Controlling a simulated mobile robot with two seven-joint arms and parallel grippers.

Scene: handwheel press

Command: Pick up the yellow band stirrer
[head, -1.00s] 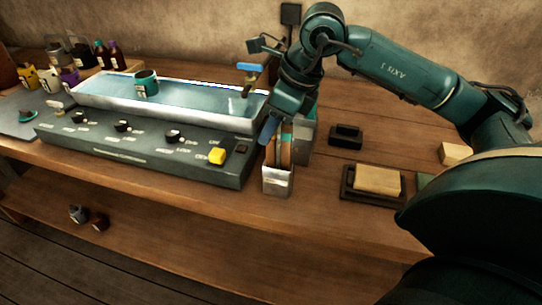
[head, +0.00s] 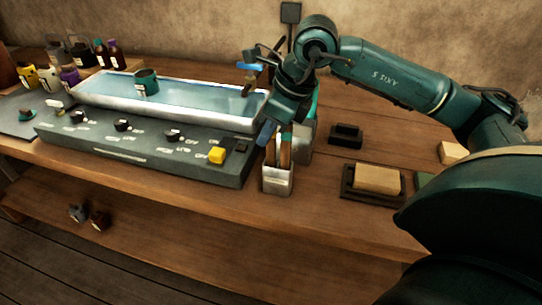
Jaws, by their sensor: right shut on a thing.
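A pale metal holder (head: 277,181) stands upright on the bench right of the control panel, with wooden stirrer sticks (head: 285,152) rising from it. My right gripper (head: 275,134) is just above the holder, its blue finger pointing down beside the sticks. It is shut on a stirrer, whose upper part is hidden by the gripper. I see no yellow band, so I cannot tell which stirrer it is. My left gripper is not in view.
A water-filled trough (head: 185,97) holding a teal cup (head: 146,82) lies behind the control panel (head: 140,150). A tan block on a dark tray (head: 376,182) and a black block (head: 345,136) sit to the right. Bench between holder and tray is clear.

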